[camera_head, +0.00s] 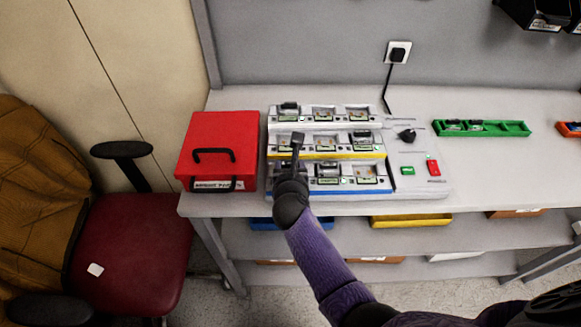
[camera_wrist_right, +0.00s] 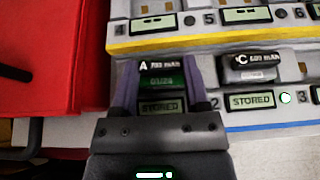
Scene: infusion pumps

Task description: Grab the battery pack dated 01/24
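The battery pack dated 01/24 (camera_wrist_right: 162,73) shows in the right wrist view, with "A" and "01/24" on a dark green label. It sits in the lower row of the charging station (camera_head: 425,188), at the left end. My right gripper (camera_wrist_right: 163,64) has one finger along each side of this pack. The fingers hide its side edges, so I cannot tell whether they press on it. In the head view my right gripper (camera_head: 297,142) covers the pack's place. A neighbouring pack marked "C" (camera_wrist_right: 251,66) sits to the right, its date not legible. My left gripper is not in view.
A red case (camera_head: 219,137) stands close left of the station on the table (camera_head: 480,180). Green (camera_head: 500,128) and orange (camera_head: 570,129) trays lie to the right. A black knob-like part (camera_head: 407,135) rises from the station. A chair (camera_head: 140,240) stands at left.

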